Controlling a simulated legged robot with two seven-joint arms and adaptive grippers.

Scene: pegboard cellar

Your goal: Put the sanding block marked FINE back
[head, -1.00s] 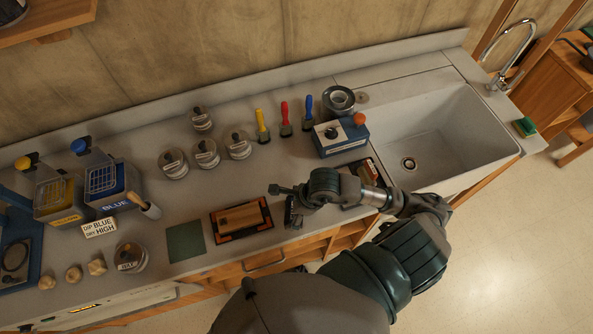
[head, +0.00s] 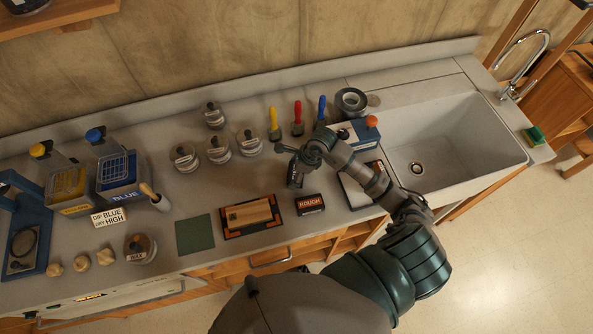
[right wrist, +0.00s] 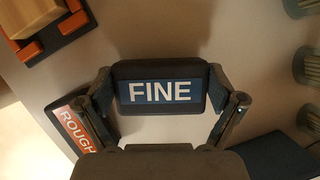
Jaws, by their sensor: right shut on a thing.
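The sanding block marked FINE (right wrist: 160,92), dark with a blue label and white letters, is between the fingers of my right gripper in the right wrist view. My right gripper (head: 295,176) is shut on it, over the counter behind the ROUGH block. In the head view the block is mostly hidden by the gripper. The block marked ROUGH (head: 310,204), with an orange-red label, sits on the counter near the front edge; it also shows in the right wrist view (right wrist: 76,127). A dark-rimmed tray (head: 357,198) lies right of it, partly under my right arm. My left gripper is out of view.
A wooden piece in an orange-cornered holder (head: 228,233) lies left of ROUGH. Several lidded jars (head: 219,151) and upright coloured-handled tools (head: 298,120) stand behind. A blue-grey box with an orange knob (head: 368,139) is close to the arm. The sink (head: 455,135) is to the right.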

